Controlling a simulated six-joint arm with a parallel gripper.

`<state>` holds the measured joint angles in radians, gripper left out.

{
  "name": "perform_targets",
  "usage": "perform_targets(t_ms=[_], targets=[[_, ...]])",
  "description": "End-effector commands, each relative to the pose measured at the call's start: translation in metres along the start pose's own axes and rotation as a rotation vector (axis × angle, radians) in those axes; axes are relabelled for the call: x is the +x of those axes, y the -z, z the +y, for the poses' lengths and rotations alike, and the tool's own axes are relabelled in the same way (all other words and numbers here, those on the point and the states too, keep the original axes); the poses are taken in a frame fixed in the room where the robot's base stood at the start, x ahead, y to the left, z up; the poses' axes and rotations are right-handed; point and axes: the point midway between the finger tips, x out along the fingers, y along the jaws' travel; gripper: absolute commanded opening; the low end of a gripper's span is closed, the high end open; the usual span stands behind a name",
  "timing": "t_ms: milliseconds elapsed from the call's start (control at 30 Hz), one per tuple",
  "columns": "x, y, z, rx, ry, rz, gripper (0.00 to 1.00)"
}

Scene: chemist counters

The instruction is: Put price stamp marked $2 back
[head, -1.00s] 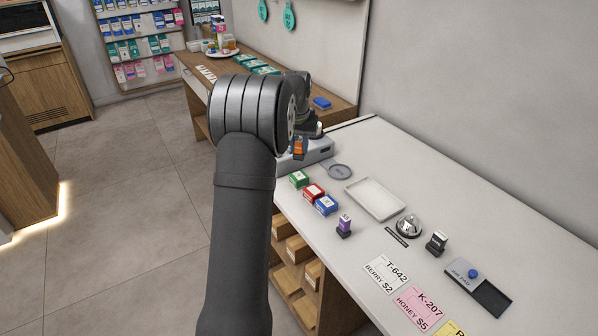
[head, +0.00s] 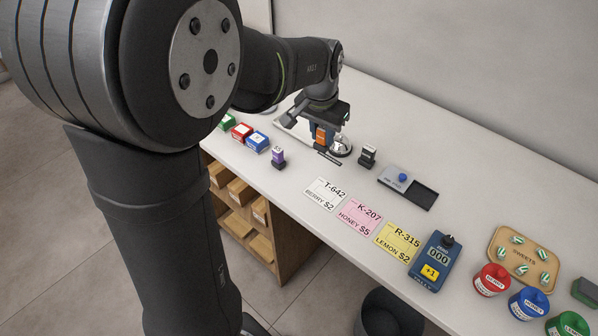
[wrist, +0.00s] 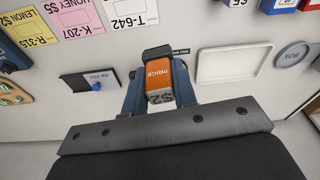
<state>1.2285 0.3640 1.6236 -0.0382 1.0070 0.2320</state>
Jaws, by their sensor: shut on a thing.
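My gripper (head: 326,136) is shut on the orange price stamp (head: 320,137), which has a black base. In the wrist view the stamp (wrist: 158,72) sits between the fingers (wrist: 159,88), with "PRICE" on its side and "$2" on its light end. In the head view the gripper is over the counter by the silver bell (head: 341,147), partly covering it. I cannot tell exactly how high the held stamp is.
A small dark plate (head: 328,158) lies in front of the bell. The ink pad (head: 395,177) is to the right. Price cards (head: 324,193), a counter device (head: 433,262) and a sweets tray (head: 507,238) lie nearer. Red, green and blue boxes (head: 257,142) are left.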

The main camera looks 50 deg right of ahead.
Motion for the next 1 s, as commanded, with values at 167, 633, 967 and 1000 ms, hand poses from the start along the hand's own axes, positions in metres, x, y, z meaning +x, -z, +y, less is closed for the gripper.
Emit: perform_targets(t_ms=[167,633,967,1000], targets=[[-0.001,-0.026,0.045,0.097,-0.014,0.001,0.11],[0.044,-0.029,-0.011,0.122,-0.019,-0.003,0.11],[0.072,-0.024,-0.057,0.125,-0.019,0.001,0.11],[0.073,-0.024,-0.058,0.126,-0.019,0.001,0.11]])
